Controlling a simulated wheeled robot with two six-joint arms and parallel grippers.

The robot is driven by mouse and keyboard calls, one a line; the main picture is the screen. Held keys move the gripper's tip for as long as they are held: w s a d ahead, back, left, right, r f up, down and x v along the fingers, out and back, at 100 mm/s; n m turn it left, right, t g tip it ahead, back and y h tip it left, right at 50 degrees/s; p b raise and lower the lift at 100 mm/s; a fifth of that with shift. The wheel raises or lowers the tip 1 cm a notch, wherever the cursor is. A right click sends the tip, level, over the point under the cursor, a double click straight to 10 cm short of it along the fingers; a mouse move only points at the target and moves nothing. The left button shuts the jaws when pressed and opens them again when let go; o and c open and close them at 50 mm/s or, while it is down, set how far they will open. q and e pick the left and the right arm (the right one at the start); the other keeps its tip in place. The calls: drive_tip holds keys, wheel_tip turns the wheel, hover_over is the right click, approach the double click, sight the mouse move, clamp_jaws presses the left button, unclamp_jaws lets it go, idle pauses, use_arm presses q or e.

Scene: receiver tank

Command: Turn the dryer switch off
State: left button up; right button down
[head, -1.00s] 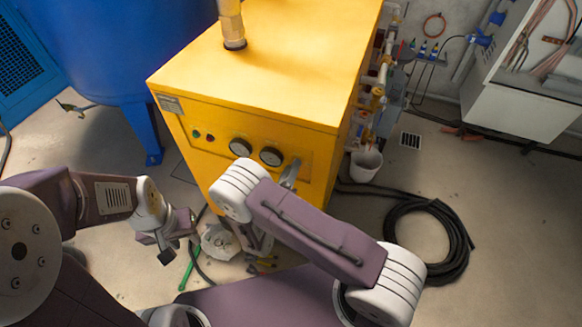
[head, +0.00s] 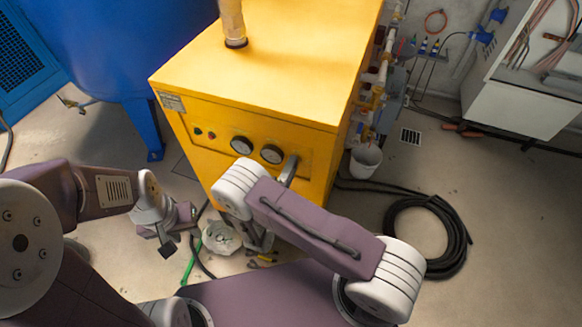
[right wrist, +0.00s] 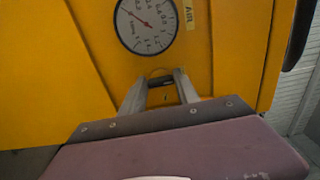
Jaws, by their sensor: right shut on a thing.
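The dryer is a yellow box (head: 270,70) with two round gauges and small indicator lights on its front panel. In the right wrist view, my right gripper (right wrist: 162,82) is shut on a small dark switch (right wrist: 160,81) on the yellow face, just below a gauge (right wrist: 147,24). The switch runs across between the fingertips, and its ends are partly hidden by them. In the head view my right arm covers the lower front of the dryer, and the switch cannot be made out. My left gripper (head: 178,233) is open and empty, left of the dryer.
A blue tank (head: 120,45) stands behind the dryer at left. A white cabinet (head: 515,100) stands at the far right.

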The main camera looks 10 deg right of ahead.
idle(0.4)
drive_tip(key=c, duration=1.2)
unclamp_jaws()
drive_tip(key=v, duration=0.9)
drive_tip(key=shift+b, duration=0.4)
